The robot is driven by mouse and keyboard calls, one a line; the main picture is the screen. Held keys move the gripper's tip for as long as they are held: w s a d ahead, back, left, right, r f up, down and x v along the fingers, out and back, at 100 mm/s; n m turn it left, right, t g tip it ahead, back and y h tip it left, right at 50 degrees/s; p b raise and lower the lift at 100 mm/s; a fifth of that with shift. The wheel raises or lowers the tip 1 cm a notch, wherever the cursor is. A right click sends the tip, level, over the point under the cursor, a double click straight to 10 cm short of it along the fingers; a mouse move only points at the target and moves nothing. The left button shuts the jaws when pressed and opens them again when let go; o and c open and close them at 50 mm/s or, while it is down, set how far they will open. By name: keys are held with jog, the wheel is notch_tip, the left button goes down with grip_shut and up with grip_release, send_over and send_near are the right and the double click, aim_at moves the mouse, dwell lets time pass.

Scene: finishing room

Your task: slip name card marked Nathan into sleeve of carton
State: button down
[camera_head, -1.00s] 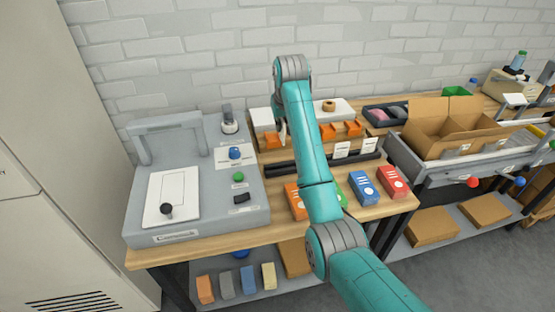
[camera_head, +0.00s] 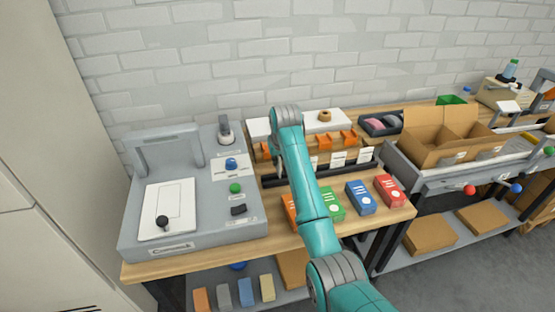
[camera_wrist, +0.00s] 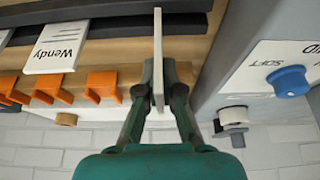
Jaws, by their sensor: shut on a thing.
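My gripper (camera_wrist: 158,90) is shut on a thin white card (camera_wrist: 158,45) in the wrist view. The card stands edge-on to the camera, so its face and name cannot be read. A card marked Wendy (camera_wrist: 57,48) lies at a dark rail left of my gripper. In the head view my arm hides the gripper and held card; white cards (camera_head: 338,159) stand along the dark rack, their names too small to read. The open cardboard carton (camera_head: 427,158) stands at the right, apart from my arm. A small pale patch shows on its front; I cannot tell whether it is the sleeve.
A grey machine (camera_head: 255,215) with knobs stands left of the rack; its side and blue knob (camera_wrist: 291,81) are close right of my gripper in the wrist view. Orange holders (camera_wrist: 101,86) lie left of it. Blue (camera_head: 360,198) and red (camera_head: 389,190) boxes stand in front.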

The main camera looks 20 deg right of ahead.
jog(key=shift+f, duration=0.6)
jog(key=c, duration=1.3)
grip_release()
jog(key=shift+r, duration=0.25)
jog(key=shift+v, duration=6.4)
jog(key=shift+w, duration=0.1)
